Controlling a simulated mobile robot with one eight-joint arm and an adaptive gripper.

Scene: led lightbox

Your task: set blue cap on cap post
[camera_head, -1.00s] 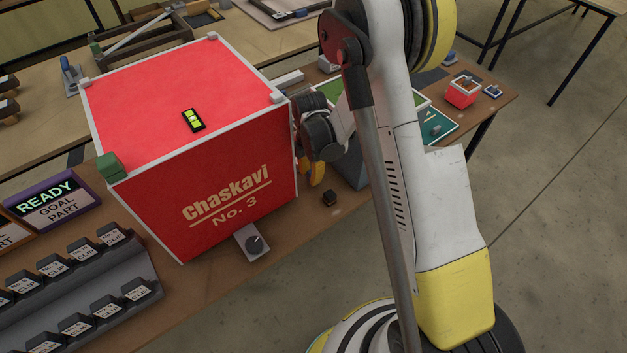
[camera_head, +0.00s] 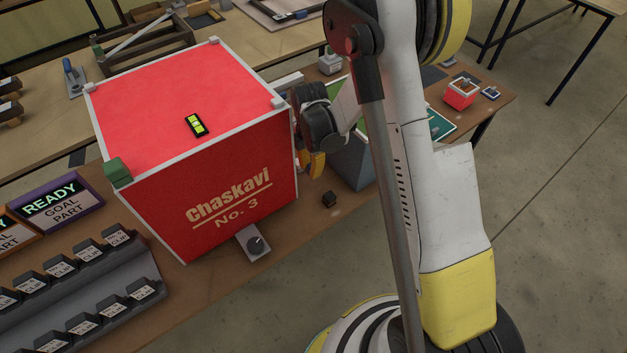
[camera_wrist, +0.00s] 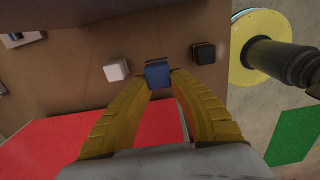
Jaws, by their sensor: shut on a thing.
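The blue cap (camera_wrist: 158,74) is a small block between my gripper's two yellow fingertips in the wrist view. My gripper (camera_wrist: 159,80) is shut on it. In the head view my gripper (camera_head: 312,168) hangs beside the right side of the red box, and the blue cap is not discernible there. I cannot tell how far the cap is above the table. I cannot make out the cap post for certain in either view.
A white cap (camera_wrist: 116,69) and a black cap (camera_wrist: 204,53) lie on either side of the blue one. The red lightbox (camera_head: 200,110) carries a green corner block (camera_head: 117,171). A knob plate (camera_head: 253,242) sits before it. Keyed racks (camera_head: 85,290) stand at left.

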